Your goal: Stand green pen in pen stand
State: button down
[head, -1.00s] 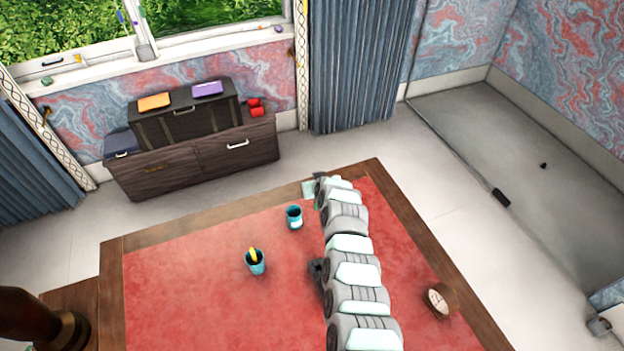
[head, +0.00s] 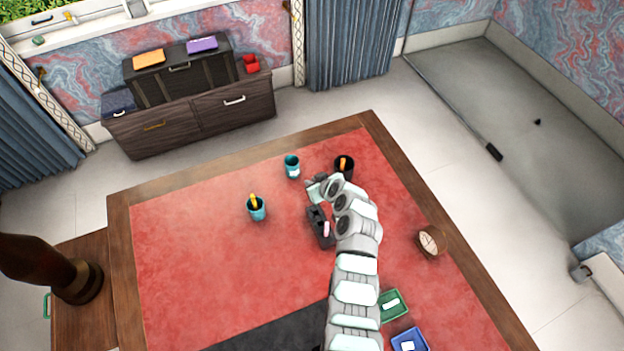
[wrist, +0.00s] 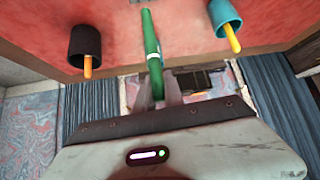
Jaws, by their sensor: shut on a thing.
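My gripper (wrist: 157,88) is shut on the green pen (wrist: 152,45), which points away from the jaws in the wrist view. In the head view my gripper (head: 317,189) is over the far part of the red desk top; the pen cannot be made out there. A dark holder (head: 320,232) with a pink item in it stands beside my arm. A black cup (head: 344,170) holds an orange item, and a teal cup (head: 257,212) holds a yellow one. Another teal cup (head: 292,169) stands near my gripper. Which of these is the pen stand, I cannot tell.
A round clock (head: 430,240) stands near the desk's right edge. A green tray (head: 391,305) and a blue tray (head: 409,340) lie at the near right, a dark mat (head: 270,332) at the near middle. The left of the red desk top (head: 190,255) is clear.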

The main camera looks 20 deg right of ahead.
jog(key=shift+f+b, duration=0.2)
jog(key=shift+b, duration=0.4)
notch_tip(320, 180, down, 6)
jog(key=b, duration=0.5)
jog(key=shift+r+b, duration=0.25)
jog(key=shift+b, duration=0.15)
jog(key=shift+b, duration=1.3)
dwell(1.0)
jog(key=shift+f+b, duration=2.4)
jog(key=shift+f, duration=0.1)
jog(key=c, duration=1.4)
grip_release()
jog(key=shift+o, duration=0.2)
